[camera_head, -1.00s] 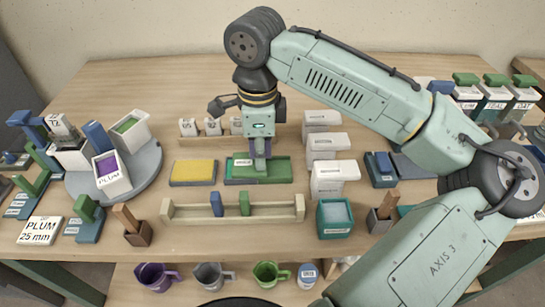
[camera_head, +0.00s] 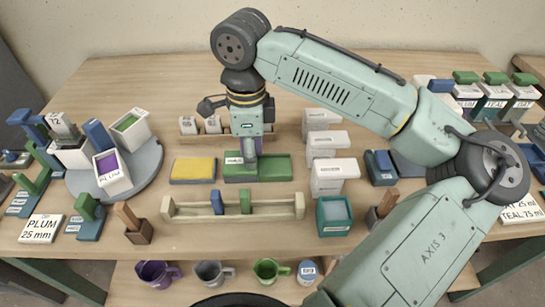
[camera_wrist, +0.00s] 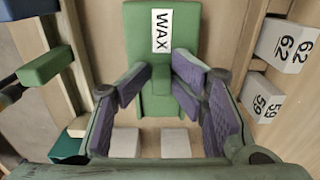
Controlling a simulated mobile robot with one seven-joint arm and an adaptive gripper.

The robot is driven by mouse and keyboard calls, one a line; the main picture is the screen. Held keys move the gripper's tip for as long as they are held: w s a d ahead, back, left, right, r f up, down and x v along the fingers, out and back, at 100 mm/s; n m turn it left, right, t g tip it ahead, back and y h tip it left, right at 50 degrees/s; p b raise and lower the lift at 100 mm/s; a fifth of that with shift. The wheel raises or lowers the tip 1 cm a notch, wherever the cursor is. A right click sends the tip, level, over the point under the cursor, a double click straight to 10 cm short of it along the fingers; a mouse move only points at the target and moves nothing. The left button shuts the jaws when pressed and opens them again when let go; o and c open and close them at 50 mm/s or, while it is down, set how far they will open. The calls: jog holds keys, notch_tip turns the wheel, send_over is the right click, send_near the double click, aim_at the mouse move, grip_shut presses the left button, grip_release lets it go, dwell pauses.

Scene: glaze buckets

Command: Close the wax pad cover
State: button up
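The wax pad (camera_head: 275,167) is a green rectangular case on the table, right of the yellow pad. Its white label lies at its left end and reads WAX in the wrist view. The green labelled part (camera_wrist: 133,35) fills the top middle of the wrist view. My gripper (camera_head: 249,158) points down over the left half of the case. In the wrist view its purple-padded fingers (camera_wrist: 160,88) stand apart, on either side of a narrow green part. I cannot tell whether they touch it. The cover's exact angle is unclear, and my fingers hide part of the case.
A yellow pad (camera_head: 193,170) lies close on the left. White boxes (camera_head: 327,178) stand close on the right. A low wooden rack (camera_head: 275,210) with blue and green blocks runs in front. Another rack with white blocks (camera_head: 212,124) stands behind. Bare table lies farther back.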

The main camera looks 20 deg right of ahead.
jog(key=shift+f, duration=0.2)
notch_tip(320, 180, up, 7)
jog(key=p, duration=0.7)
jog(key=shift+r, duration=0.2)
jog(key=shift+f, duration=0.1)
